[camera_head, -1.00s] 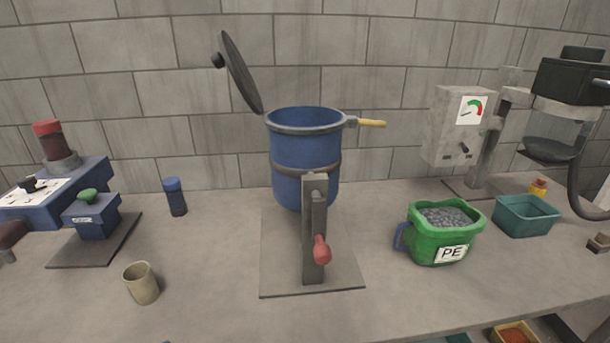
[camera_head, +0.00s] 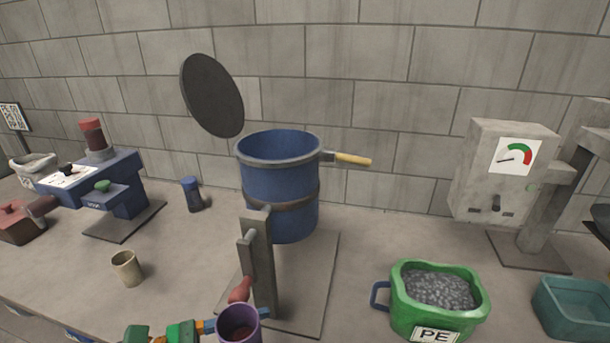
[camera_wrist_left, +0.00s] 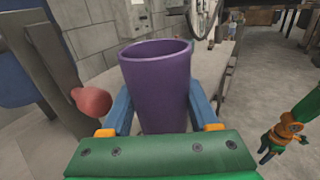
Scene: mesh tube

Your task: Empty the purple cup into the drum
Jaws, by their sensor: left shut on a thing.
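The purple cup (camera_head: 239,325) is at the bottom of the head view, upright, in front of the drum stand. Dark contents show inside its mouth. My left gripper (camera_head: 208,327) comes in from the left and is shut on the cup. In the left wrist view the purple cup (camera_wrist_left: 157,85) stands between the blue fingers of the left gripper (camera_wrist_left: 163,110). The blue drum (camera_head: 280,185) is behind the cup, mounted on its stand, with its round dark lid (camera_head: 212,95) swung open. My right gripper (camera_wrist_left: 290,128) shows at the right of the left wrist view; its jaw state is unclear.
The red crank knob (camera_head: 240,289) of the grey stand post (camera_head: 262,262) is close beside the cup. A green PE tub (camera_head: 438,312) of grey granules stands to the right. A beige cup (camera_head: 127,268) stands at left. Bench space between them is clear.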

